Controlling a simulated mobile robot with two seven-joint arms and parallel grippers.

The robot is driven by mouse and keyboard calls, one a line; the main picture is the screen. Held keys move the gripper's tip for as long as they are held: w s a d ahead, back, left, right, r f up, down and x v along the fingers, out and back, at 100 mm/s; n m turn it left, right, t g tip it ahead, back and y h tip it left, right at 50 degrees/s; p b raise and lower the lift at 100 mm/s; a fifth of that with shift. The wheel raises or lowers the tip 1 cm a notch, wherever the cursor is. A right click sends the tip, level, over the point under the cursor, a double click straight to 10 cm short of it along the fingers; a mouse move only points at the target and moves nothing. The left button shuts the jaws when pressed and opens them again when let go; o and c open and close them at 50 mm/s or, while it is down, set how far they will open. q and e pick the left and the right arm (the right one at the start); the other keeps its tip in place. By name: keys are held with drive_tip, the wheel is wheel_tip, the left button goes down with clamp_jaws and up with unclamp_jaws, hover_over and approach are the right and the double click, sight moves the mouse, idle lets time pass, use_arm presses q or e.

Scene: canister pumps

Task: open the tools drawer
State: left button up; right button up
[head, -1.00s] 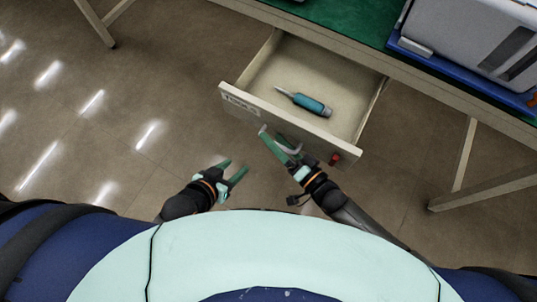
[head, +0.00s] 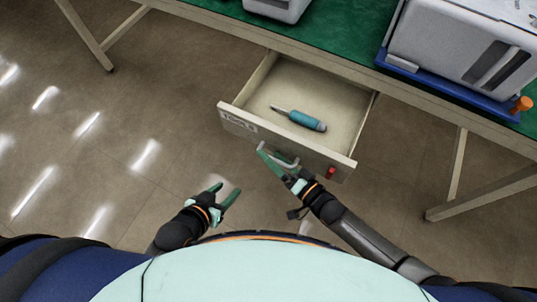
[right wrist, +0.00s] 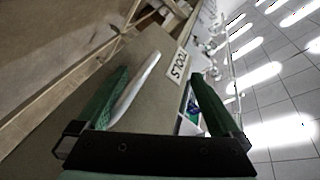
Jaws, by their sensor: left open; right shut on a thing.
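The tools drawer (head: 237,124) is pulled well out from under the green-topped table, and its inside shows. A teal-handled screwdriver-like tool (head: 305,120) lies in it. The front carries a label (right wrist: 179,64) reading TOOLS in the right wrist view. In the right wrist view the handle lies along the left finger of the right gripper (right wrist: 160,105). My left gripper (head: 222,197) is open and empty, left of the right one and apart from the drawer.
The table (head: 335,65) bears a grey machine (head: 470,45) on a blue tray (head: 440,82) and another pale device (head: 278,8). An orange knob (head: 522,104) is at the right. The floor at left is clear.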

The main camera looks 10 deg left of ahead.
drive_tip(key=shift+s+d+r, duration=0.65)
drive_tip(key=shift+d, duration=0.1)
drive_tip(key=s, duration=0.1)
drive_tip(key=s+d, duration=0.2)
drive_tip(key=shift+r+y, duration=0.3)
drive_tip(key=shift+s+d+f, duration=0.1)
drive_tip(key=shift+s+f, duration=0.1)
drive_tip(key=shift+s+d+f, duration=0.2)
drive_tip(key=shift+s+d, duration=0.25)
drive_tip(key=shift+s, duration=0.1)
drive_tip(key=shift+c, duration=0.2)
drive_tip(key=shift+s+d, duration=0.2)
drive_tip(key=shift+c, duration=0.7)
use_arm(q)
drive_tip(key=shift+s+d+r, duration=0.2)
drive_tip(key=shift+s+r, duration=0.05)
drive_tip(key=shift+r, duration=0.2)
drive_tip(key=shift+s+d+r, duration=0.15)
drive_tip(key=shift+s+r, duration=0.1)
drive_tip(key=shift+r, duration=0.2)
use_arm(e)
drive_tip(key=s+d+f, duration=0.2)
drive_tip(key=s+d, duration=0.2)
drive_tip(key=d, duration=0.2)
